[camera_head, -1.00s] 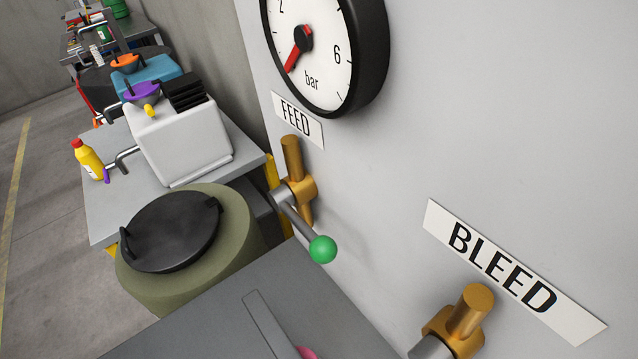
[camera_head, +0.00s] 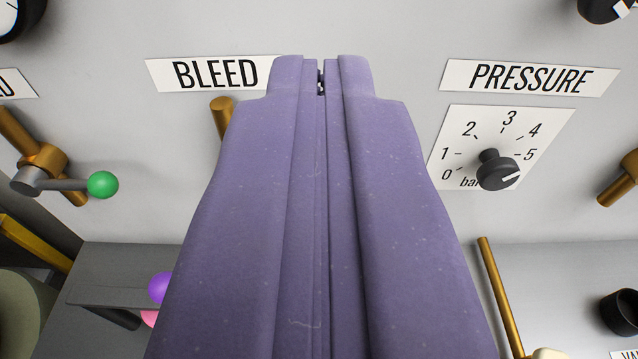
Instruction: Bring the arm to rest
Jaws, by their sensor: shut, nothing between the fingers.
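My gripper (camera_head: 320,75) fills the middle of the view, with its two purple fingers pressed together and nothing between them. It points up at the grey panel, its tips covering the right end of the BLEED label (camera_head: 215,74). I cannot tell from this view whether the tips touch the panel. The fingers hide most of the brass bleed valve (camera_head: 222,115). The rest of my arm is not in view.
Left is a feed valve with a green-knobbed lever (camera_head: 102,184). Right is a pressure dial (camera_head: 497,171) below the PRESSURE label (camera_head: 531,79). Below are a grey shelf (camera_head: 110,272), purple (camera_head: 159,288) and pink (camera_head: 149,318) balls, a brass rod (camera_head: 500,295) and a black cup (camera_head: 622,312).

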